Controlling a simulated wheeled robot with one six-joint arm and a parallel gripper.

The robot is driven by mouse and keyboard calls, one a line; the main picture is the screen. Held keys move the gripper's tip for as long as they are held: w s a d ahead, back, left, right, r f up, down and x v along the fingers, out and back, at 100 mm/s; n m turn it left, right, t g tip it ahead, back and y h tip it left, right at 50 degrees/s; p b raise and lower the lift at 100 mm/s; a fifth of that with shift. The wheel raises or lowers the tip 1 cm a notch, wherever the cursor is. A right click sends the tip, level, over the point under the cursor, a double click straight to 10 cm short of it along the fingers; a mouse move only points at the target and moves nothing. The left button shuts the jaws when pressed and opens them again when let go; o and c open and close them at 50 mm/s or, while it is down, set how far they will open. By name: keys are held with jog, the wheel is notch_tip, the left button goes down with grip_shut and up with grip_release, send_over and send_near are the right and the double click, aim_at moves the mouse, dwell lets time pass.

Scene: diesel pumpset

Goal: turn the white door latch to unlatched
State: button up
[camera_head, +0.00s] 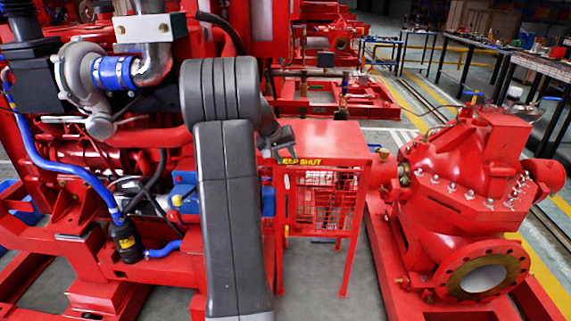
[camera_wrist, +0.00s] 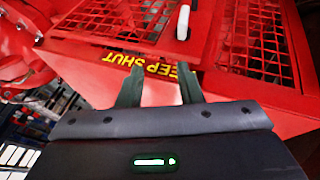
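The white door latch (camera_wrist: 183,22) shows in the wrist view as a short white handle at the top, on the red frame between two mesh panels. It lies roughly in line with the picture's vertical. My gripper (camera_wrist: 160,80) is open and empty, its two dark fingers apart and pointing toward the red cabinet. The latch is beyond the right fingertip, apart from it. In the head view my gripper (camera_head: 277,142) is mostly hidden behind my arm, by the red cabinet (camera_head: 335,140). I cannot make out the latch there.
A yellow "KEEP SHUT" label (camera_wrist: 150,62) is on the cabinet, partly covered by my fingers. A red engine (camera_head: 95,155) with blue hoses stands left, and a large red pump (camera_head: 465,190) stands right. Grey floor (camera_head: 335,275) shows between them.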

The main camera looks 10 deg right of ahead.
aim_at(286, 177)
jog(key=shift+r, duration=0.3)
jog(key=p, duration=0.1)
jog(key=r+p, duration=0.1)
jog(key=shift+s+a+p, duration=0.15)
jog(key=shift+s+p, duration=0.05)
jog(key=shift+p, duration=0.15)
jog(key=s+a+r+y+p, duration=0.1)
jog(key=s+a+y+p, duration=0.2)
jog(key=p, duration=0.8)
jog(key=shift+m+t+h, duration=0.3)
jog(key=x, duration=1.3)
jog(key=shift+s+d+b, duration=0.25)
jog(key=shift+s+b, duration=0.05)
jog(key=shift+s, duration=0.1)
jog(key=shift+c, duration=0.4)
